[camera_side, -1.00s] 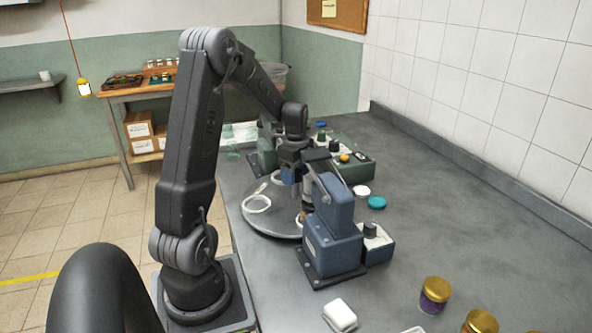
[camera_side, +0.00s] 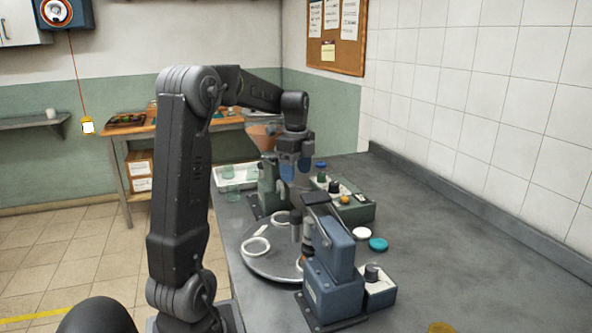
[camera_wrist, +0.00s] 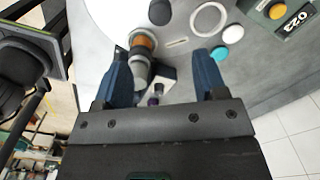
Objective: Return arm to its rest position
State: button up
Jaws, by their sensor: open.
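My gripper (camera_side: 295,172) hangs from my raised arm above the round grey turntable (camera_side: 262,266) in the side view, its blue fingers pointing down. In the wrist view my gripper (camera_wrist: 163,78) has its two blue fingers spread apart, with nothing held between them. Pale rings lie on the turntable, one of them (camera_side: 256,247) near its left edge. A small orange-brown item (camera_wrist: 144,40) shows beyond the left finger in the wrist view. A dark grey post stands below the gripper in the side view, partly hidden by the blue machine.
The blue machine (camera_side: 335,268) stands at the turntable's front right. A green machine (camera_side: 355,212) with a yellow button stands behind. A white lid (camera_side: 362,234) and a teal lid (camera_side: 378,244) lie on the bench right of them.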

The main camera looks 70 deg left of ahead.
dwell(0.4)
jog(key=s+d+n+t, duration=0.2)
jog(key=s+d+n, duration=0.1)
jog(key=d, duration=0.7)
jog(key=s+d+n+t, duration=0.1)
jog(key=s+d+n, duration=0.2)
jog(key=d, duration=0.8)
jog(key=s+d+n+t, duration=0.2)
jog(key=d+n, duration=0.3)
jog(key=d, duration=0.6)
jog(key=shift+s+r+t, duration=0.25)
jog(key=shift+s+t, duration=0.05)
jog(key=shift+s, duration=0.55)
